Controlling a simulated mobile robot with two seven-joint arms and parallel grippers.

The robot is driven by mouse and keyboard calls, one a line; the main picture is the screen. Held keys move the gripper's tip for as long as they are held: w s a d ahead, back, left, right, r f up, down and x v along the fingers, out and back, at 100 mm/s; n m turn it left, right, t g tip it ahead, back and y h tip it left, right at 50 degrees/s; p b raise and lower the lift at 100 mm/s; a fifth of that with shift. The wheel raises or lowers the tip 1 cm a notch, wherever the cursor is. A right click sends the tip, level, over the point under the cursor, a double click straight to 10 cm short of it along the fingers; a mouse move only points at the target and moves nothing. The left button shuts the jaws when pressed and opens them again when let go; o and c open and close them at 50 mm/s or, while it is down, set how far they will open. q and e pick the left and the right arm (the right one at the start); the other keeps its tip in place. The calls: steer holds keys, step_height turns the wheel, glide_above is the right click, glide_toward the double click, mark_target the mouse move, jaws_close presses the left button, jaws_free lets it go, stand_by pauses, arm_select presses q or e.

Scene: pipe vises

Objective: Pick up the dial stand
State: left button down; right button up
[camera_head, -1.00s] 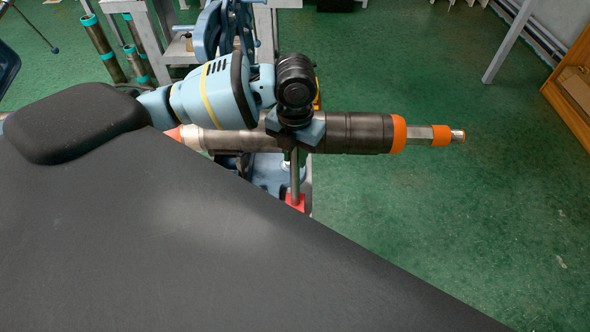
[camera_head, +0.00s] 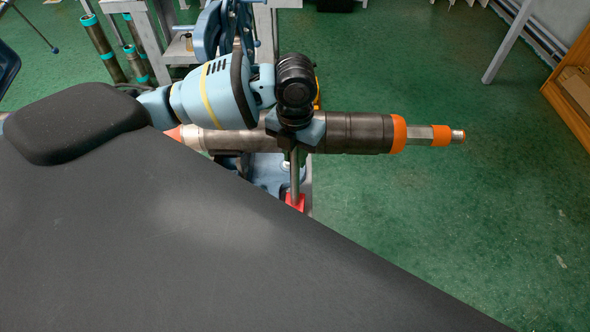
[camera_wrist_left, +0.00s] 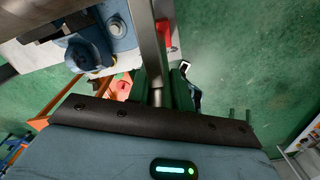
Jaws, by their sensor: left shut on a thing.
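The dial stand shows as a thin upright steel rod (camera_head: 295,175) in the head view, with a red part (camera_head: 296,202) at its lower end. The rod also shows in the left wrist view (camera_wrist_left: 153,55), with a red piece beside it. My left gripper (camera_head: 293,150) points down over the rod and is shut on it. In the left wrist view the dark green fingers (camera_wrist_left: 157,90) lie on either side of the rod. The stand's upper end is hidden by the gripper and wrist. I cannot tell whether its base touches the surface below. My right gripper is not in view.
A thick grey pipe (camera_head: 355,133) with orange rings runs sideways close to the gripper. A blue vise part (camera_head: 268,175) stands beside the rod. Pipes with teal bands (camera_head: 102,48) stand at back left. The green floor at right is clear.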

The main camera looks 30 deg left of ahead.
arm_select(q)
steer(key=shift+w+d+r, duration=0.1)
steer(key=shift+r, duration=0.05)
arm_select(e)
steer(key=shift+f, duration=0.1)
arm_select(q)
steer(key=shift+r, duration=0.1)
steer(key=shift+r, duration=1.7)
steer(key=w+d+r+b, duration=0.1)
steer(key=d, duration=1.5)
steer(key=shift+w+r+b, duration=0.2)
steer(key=shift+w+b, duration=0.15)
steer(key=shift+b, duration=0.05)
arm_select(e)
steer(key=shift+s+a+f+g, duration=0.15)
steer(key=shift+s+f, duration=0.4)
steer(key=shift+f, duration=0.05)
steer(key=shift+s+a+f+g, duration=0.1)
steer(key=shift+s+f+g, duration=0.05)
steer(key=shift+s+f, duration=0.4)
arm_select(q)
steer(key=shift+a, duration=0.15)
